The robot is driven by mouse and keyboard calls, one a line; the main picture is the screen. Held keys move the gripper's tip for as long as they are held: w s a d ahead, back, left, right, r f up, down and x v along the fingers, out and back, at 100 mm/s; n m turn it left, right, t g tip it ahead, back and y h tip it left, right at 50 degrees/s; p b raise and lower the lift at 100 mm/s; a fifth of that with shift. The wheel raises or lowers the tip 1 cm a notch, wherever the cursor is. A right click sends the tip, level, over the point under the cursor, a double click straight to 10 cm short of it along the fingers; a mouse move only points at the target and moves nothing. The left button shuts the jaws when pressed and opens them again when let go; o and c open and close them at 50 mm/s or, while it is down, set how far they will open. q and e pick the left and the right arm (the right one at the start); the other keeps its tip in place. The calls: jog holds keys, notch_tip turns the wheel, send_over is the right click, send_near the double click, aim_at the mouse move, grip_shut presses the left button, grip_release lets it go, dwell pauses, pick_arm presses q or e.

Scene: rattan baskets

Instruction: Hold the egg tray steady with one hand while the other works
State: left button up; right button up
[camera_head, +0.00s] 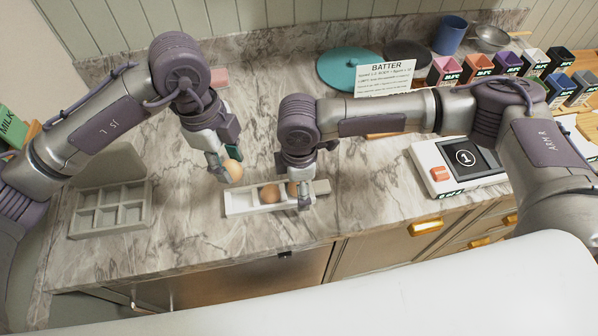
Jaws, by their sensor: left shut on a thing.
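My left gripper (226,168) is shut on a brown egg (234,171). It holds the egg near the left end of a long white tray (240,207). Two brown eggs show in the tray, one near the middle (270,194) and one beside my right gripper (293,188), partly hidden. My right gripper (304,197) is down at the right part of the tray. I cannot tell whether its fingers are closed on the tray. A pale grey egg carton (108,232) with several empty compartments and a raised lid (108,168) stands at the left.
A white scale-like device (455,166) stands at the right. A batter card (384,78), teal disc (345,66), blue cup (450,34) and several coloured boxes (507,63) stand at the back. The marble counter (180,225) is clear between carton and tray.

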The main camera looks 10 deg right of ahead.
jog(key=shift+f, duration=0.55)
jog(key=c, duration=1.2)
jog(key=shift+c, duration=0.2)
